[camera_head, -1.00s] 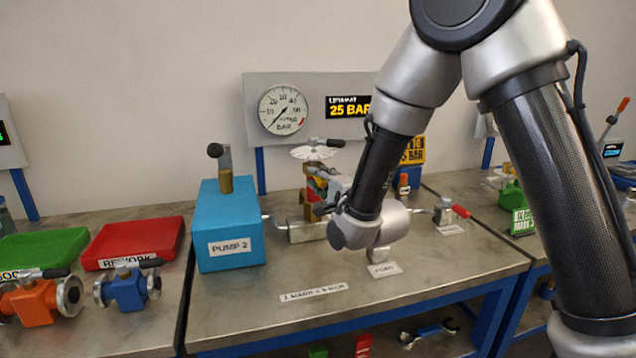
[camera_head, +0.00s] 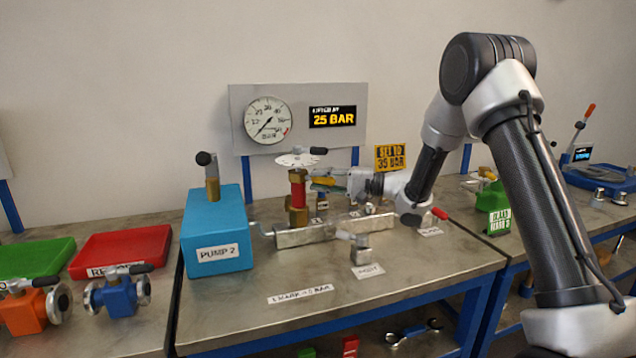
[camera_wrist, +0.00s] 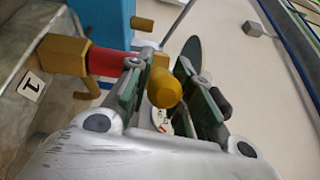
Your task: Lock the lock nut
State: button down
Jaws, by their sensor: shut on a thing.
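The relief valve stands upright, with a lower brass hex (camera_head: 297,217), a red sleeve (camera_head: 298,197) and an upper brass part (camera_head: 297,176) that I take for the lock nut. A white marked disc (camera_head: 297,160) with a black-ended handle (camera_head: 318,151) sits above. My gripper (camera_head: 314,182) reaches in from the right, level with the upper brass part. In the wrist view my gripper (camera_wrist: 160,85) is shut on this brass part, whose rounded brass end (camera_wrist: 165,89) protrudes between the green-padded fingers. The red sleeve (camera_wrist: 108,62) lies left of them. The fingers hide part of the nut.
The blue PUMP 2 box (camera_head: 217,230) stands left of the valve. The steel manifold block (camera_head: 305,236) lies beneath it, with the grey PORT fitting (camera_head: 361,250) in front. A gauge (camera_head: 268,120) and a 25 BAR display (camera_head: 332,117) are behind. The front bench is mostly clear.

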jog(key=shift+w+d+f+n+g, duration=0.1)
jog(key=shift+w+d+n+g, duration=0.15)
jog(key=shift+g, duration=0.25)
jog(key=shift+w+n+g, duration=0.15)
jog(key=shift+n+g, duration=0.2)
jog(key=shift+g, duration=0.15)
jog(key=c, duration=1.3)
grip_release()
jog(key=shift+o, duration=0.2)
jog(key=s+d, duration=0.1)
jog(key=d, duration=1.1)
jog(key=shift+f, duration=0.1)
